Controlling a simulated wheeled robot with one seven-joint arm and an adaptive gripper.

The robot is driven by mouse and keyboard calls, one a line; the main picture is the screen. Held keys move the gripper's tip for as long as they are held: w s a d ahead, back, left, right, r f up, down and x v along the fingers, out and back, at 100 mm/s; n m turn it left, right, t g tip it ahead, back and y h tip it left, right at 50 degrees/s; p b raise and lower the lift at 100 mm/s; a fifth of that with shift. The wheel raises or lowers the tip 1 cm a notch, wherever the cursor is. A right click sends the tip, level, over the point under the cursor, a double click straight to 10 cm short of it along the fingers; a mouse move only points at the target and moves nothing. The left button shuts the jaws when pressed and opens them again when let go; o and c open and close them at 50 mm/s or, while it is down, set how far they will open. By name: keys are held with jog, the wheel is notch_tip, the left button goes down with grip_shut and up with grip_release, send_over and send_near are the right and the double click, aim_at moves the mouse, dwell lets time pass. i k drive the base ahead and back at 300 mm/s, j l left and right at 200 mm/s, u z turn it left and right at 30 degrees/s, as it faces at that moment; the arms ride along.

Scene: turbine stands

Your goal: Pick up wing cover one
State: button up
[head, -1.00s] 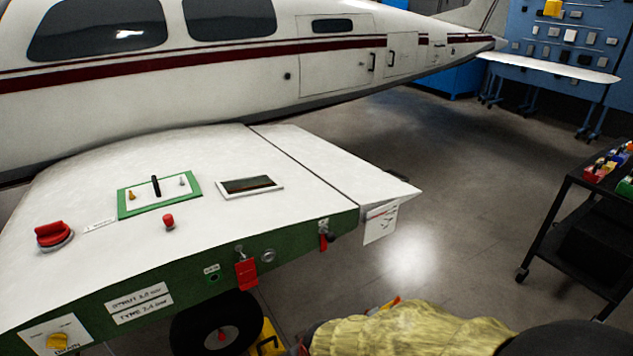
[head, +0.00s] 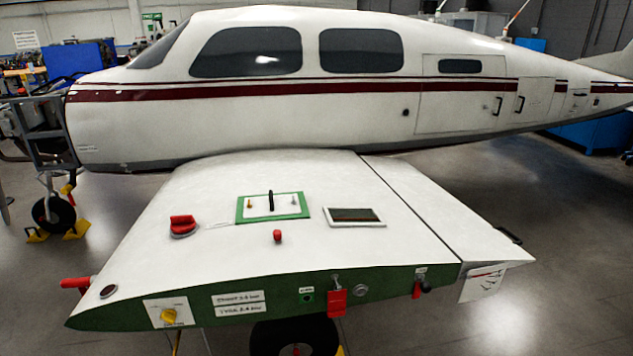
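The white wing (head: 330,185) of the aircraft spreads across the middle of the head view. On its top lies a green-framed white panel (head: 243,210) with a black upright lever and two small knobs. A white-framed dark rectangular panel (head: 356,215) lies to its right. A red cap (head: 182,225) is to its left, and a small red knob (head: 277,236) is in front. I cannot tell which part, if any, is wing cover one. My gripper is not in view.
The fuselage (head: 330,105) rises behind the wing. The green wing edge (head: 275,307) carries labels, a yellow knob and red tags. A red rod (head: 77,283) sticks out at the wing's left end. Grey floor (head: 570,270) is clear at right; a chocked wheel (head: 54,215) stands at left.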

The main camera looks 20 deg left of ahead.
aim_at(272, 204)
jog(key=u, duration=1.2)
